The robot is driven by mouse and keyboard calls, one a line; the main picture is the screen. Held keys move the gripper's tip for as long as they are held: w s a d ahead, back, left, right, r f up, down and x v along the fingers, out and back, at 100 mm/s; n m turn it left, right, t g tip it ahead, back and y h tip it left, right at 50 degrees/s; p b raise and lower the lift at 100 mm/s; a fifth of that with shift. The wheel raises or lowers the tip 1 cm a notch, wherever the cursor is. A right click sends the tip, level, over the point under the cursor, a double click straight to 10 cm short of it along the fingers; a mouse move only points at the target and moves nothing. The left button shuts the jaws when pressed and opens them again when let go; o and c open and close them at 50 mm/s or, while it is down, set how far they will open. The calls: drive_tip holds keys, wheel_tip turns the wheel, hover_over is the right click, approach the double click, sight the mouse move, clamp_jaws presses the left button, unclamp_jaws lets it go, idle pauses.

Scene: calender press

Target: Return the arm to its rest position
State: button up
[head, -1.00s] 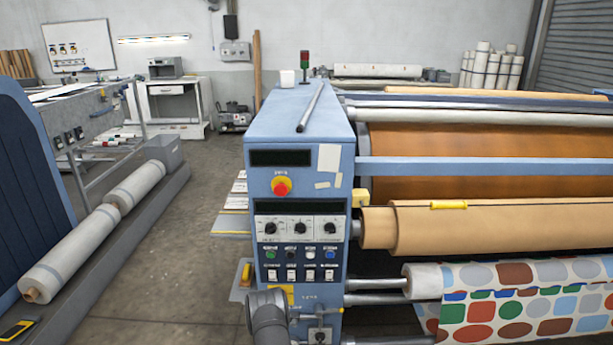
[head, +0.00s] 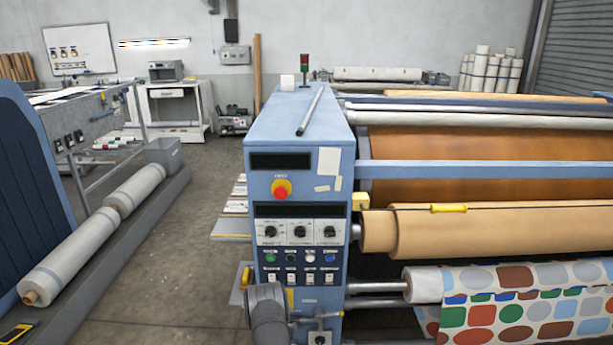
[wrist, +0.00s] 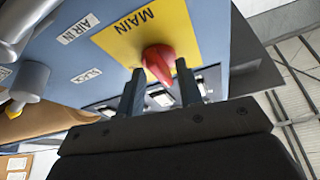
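My arm's grey wrist part (head: 267,312) shows at the bottom middle in the head view, in front of the lower control panel. My gripper (wrist: 159,66) shows in the wrist view with its two dark fingers apart. The red knob (wrist: 158,62) on the yellow MAIN plate (wrist: 125,36) lies just beyond and between the fingertips. Narrow gaps show beside the knob, and I cannot tell how far it is from the tips. In the head view the gripper's fingers and the knob are hidden behind my arm.
The blue press cabinet (head: 299,118) stands directly ahead, with a red stop button (head: 281,189) and selector knobs. Rolls, including a tan one (head: 480,228), extend to its right. Open concrete floor (head: 185,235) lies to the left. A grey fitting (wrist: 28,80) juts out in the wrist view.

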drive_tip(key=m+h, duration=0.1)
drive_tip(key=m, duration=0.1)
drive_tip(key=m+g+h, duration=0.1)
drive_tip(key=m, duration=0.2)
drive_tip(key=m+h, duration=0.1)
drive_tip(key=m, duration=0.1)
drive_tip(key=shift+a+r+m+g+h, duration=0.1)
drive_tip(key=shift+a+m+g+h, duration=0.2)
drive_tip(key=shift+m+g, duration=0.1)
drive_tip(key=s+r+n+g+y, duration=0.3)
drive_tip(key=s+n+y, duration=0.5)
drive_tip(key=s, duration=0.9)
drive_tip(key=w+n+h, duration=0.2)
drive_tip(key=w, duration=1.5)
drive_tip(key=shift+w+d+n, duration=0.3)
drive_tip(key=shift+d, duration=0.1)
drive_tip(key=shift+r, duration=0.1)
drive_tip(key=shift+c, duration=0.4)
